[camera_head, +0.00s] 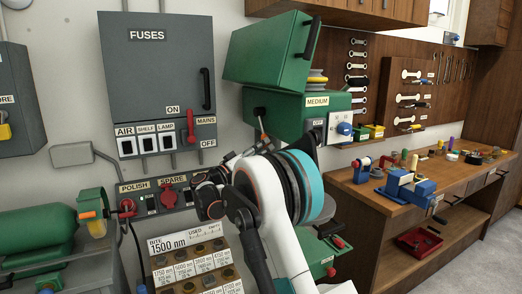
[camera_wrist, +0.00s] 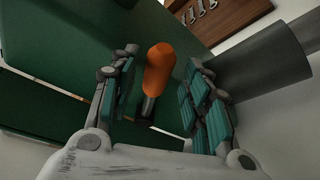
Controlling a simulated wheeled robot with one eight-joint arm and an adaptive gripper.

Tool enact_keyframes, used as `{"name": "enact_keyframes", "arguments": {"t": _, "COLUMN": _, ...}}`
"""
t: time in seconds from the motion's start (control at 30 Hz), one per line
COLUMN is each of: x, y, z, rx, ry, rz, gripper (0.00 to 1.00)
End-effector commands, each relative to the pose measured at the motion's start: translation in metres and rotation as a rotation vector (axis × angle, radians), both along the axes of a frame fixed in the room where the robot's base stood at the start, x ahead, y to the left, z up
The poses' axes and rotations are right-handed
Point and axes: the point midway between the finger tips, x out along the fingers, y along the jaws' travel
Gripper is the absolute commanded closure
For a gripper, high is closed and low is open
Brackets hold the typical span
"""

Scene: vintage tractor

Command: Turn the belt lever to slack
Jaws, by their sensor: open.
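No clear contact shows between the pads and the handle.
A grey cylinder (camera_wrist: 260,65) is close to the right finger. A wooden workbench (camera_head: 365,200) is at right.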

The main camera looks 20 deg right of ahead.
Motion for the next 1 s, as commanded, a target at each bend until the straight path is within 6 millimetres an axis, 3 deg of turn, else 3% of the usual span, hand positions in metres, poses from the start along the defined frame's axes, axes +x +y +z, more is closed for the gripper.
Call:
{"name": "enact_keyframes", "arguments": {"t": 0.17, "x": -0.002, "y": 0.011, "z": -0.004, "rx": 0.0, "ry": 0.0, "rz": 0.001, "gripper": 0.56}}
{"name": "enact_keyframes", "arguments": {"t": 0.7, "x": -0.023, "y": 0.099, "z": -0.036, "rx": 0.0, "ry": -0.001, "rz": 0.002, "gripper": 0.56}}
{"name": "enact_keyframes", "arguments": {"t": 1.0, "x": -0.026, "y": 0.111, "z": -0.04, "rx": 0.001, "ry": -0.001, "rz": 0.001, "gripper": 0.56}}
